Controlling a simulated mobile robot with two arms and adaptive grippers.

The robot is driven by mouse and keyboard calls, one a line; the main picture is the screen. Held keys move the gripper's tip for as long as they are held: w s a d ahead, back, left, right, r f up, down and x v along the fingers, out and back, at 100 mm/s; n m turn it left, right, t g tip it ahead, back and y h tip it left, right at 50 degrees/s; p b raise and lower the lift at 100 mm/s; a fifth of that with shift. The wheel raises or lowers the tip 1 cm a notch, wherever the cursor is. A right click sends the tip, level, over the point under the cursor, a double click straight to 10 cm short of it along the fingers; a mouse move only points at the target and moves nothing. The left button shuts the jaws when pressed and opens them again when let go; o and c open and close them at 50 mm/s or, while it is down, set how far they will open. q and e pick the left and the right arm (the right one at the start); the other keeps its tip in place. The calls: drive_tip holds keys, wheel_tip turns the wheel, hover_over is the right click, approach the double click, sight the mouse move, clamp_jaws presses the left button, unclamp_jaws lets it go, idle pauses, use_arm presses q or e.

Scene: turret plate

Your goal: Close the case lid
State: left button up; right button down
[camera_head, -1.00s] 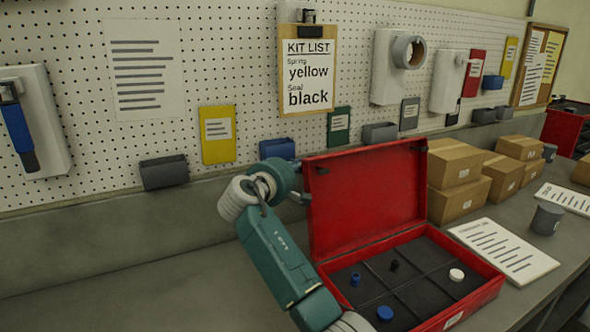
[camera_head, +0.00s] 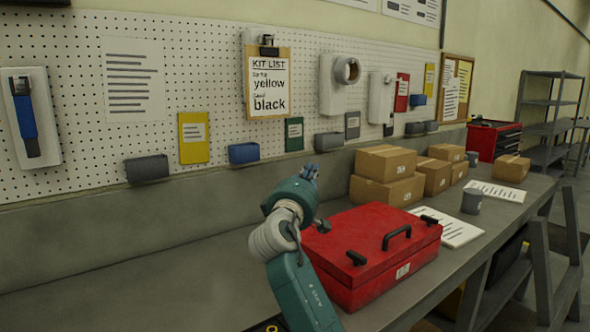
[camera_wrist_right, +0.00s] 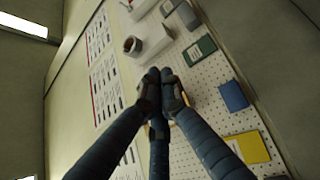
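The red case (camera_head: 372,285) stands on the grey workbench, and its lid (camera_head: 365,228) lies flat over the base. The lid has a black handle (camera_head: 397,237) and black latches. The inside of the case is hidden. My right gripper (camera_head: 311,172) is raised above and behind the left back corner of the case, apart from the lid. In the right wrist view, its blue fingers (camera_wrist_right: 160,78) have their tips together with nothing between them, facing the pegboard. My left gripper is not in view.
Cardboard boxes (camera_head: 386,178) are stacked behind the case. The pegboard (camera_head: 220,75) with bins and cards runs behind. The bench left of my arm is clear.

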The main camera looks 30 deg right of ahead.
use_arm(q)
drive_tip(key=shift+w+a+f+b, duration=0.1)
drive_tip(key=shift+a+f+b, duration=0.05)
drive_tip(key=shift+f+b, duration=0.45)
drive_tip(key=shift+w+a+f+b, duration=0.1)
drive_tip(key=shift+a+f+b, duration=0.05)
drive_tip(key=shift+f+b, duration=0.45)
use_arm(e)
drive_tip(key=s+d+f, duration=0.1)
drive_tip(key=s+f, duration=0.8)
drive_tip(key=s, duration=0.1)
drive_tip(key=shift+s+d, duration=0.15)
drive_tip(key=shift+d, duration=0.25)
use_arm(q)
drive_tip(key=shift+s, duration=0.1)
use_arm(e)
drive_tip(key=shift+f, duration=0.1)
